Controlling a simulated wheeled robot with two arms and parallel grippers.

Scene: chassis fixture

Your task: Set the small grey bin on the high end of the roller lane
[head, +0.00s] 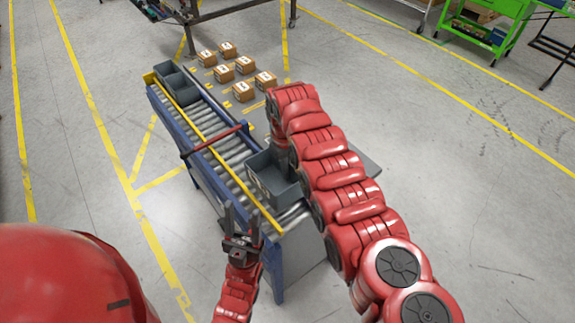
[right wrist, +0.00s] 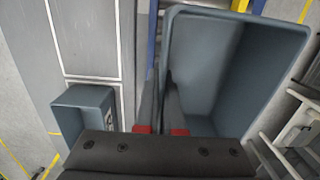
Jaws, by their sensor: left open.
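A grey open-topped bin (head: 264,186) with a pale label is at the near end of the roller lane (head: 235,150); I cannot tell whether it rests on the rollers. My right gripper (head: 281,158) reaches down at its far right side. In the right wrist view the bin (right wrist: 215,75) fills the right half, and its near wall lies between the fingers of my right gripper (right wrist: 161,105), one inside and one outside. A smaller-looking grey bin (right wrist: 80,105) shows at lower left there. My left gripper (head: 243,218) is open and empty, in front of the lane's near end.
Several brown boxes (head: 243,91) lie beyond the lane. A grey surface (head: 371,167) shows beside my right arm. Floor to the left is clear.

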